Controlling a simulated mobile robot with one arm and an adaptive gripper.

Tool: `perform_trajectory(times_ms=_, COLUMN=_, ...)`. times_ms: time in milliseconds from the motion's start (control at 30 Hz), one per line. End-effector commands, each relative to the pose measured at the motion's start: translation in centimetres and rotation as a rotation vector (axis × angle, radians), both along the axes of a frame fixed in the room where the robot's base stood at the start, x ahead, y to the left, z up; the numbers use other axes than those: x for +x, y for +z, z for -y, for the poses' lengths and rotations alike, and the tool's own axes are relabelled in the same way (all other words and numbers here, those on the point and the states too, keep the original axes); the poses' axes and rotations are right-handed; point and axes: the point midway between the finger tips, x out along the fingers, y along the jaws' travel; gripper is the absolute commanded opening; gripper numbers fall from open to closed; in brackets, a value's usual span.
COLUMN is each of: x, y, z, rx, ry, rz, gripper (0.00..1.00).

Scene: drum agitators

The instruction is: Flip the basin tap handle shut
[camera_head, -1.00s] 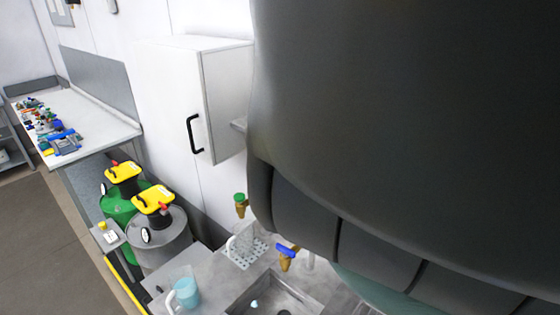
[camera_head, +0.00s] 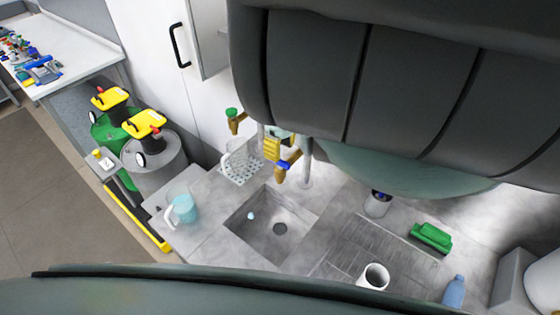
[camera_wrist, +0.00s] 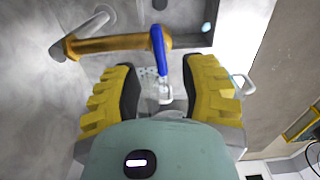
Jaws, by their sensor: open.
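The basin tap is a brass tap (camera_wrist: 105,45) with a blue lever handle (camera_wrist: 158,48). In the head view the blue handle (camera_head: 290,162) shows beside the brass body (camera_head: 280,175), above the sink basin (camera_head: 262,222). My gripper (camera_wrist: 160,75) has yellow ribbed fingers and is open. In the wrist view the handle's lower end lies between the fingertips in the picture; I cannot tell whether they touch it. In the head view my gripper (camera_head: 274,150) is just beside the tap, partly hidden by my arm.
A green-handled tap (camera_head: 234,118) stands left of my gripper. A beaker with blue liquid (camera_head: 184,208) and a perforated rack (camera_head: 242,168) stand left of the basin. A white cup (camera_head: 373,277), green sponge (camera_head: 431,237) and blue bottle (camera_head: 454,291) are to the right.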

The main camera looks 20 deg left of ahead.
Motion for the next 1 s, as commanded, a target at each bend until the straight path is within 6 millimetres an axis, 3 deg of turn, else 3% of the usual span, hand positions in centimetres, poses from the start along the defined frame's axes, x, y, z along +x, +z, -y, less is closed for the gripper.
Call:
perform_trajectory(times_ms=233, x=-0.1, y=-2.6, z=-0.1, rx=0.002, ry=-0.001, rz=-0.001, gripper=0.42)
perform_trajectory(times_ms=533, x=-0.1, y=-4.5, z=-0.4, rx=0.007, ry=0.003, rz=-0.002, gripper=0.42)
perform_trajectory(times_ms=1000, x=0.1, y=-5.1, z=-0.1, rx=0.001, ry=0.0, rz=0.002, gripper=0.42)
